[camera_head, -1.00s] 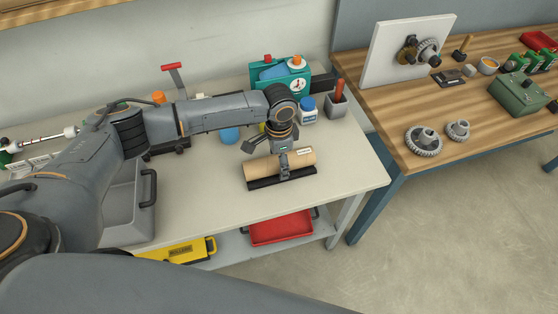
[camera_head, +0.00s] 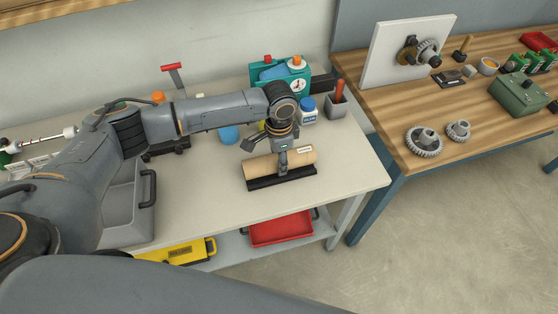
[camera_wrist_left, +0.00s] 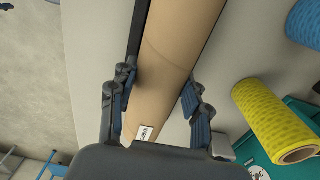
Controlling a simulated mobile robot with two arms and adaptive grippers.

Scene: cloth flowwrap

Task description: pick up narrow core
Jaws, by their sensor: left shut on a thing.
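The narrow core, a tan cardboard tube (camera_head: 262,169) with a small white label near its right end, lies along a black holder (camera_head: 281,178) on the pale bench. My left gripper (camera_head: 282,164) comes down over the tube's middle and is shut on it. In the left wrist view, the tube (camera_wrist_left: 174,55) runs between the two fingers of my left gripper (camera_wrist_left: 158,98), one on each side. In the head view, the tube sits at or just above the holder; I cannot tell if they touch. My right gripper does not show.
A grey bin (camera_head: 128,215) is at left. The bench's front right is clear.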

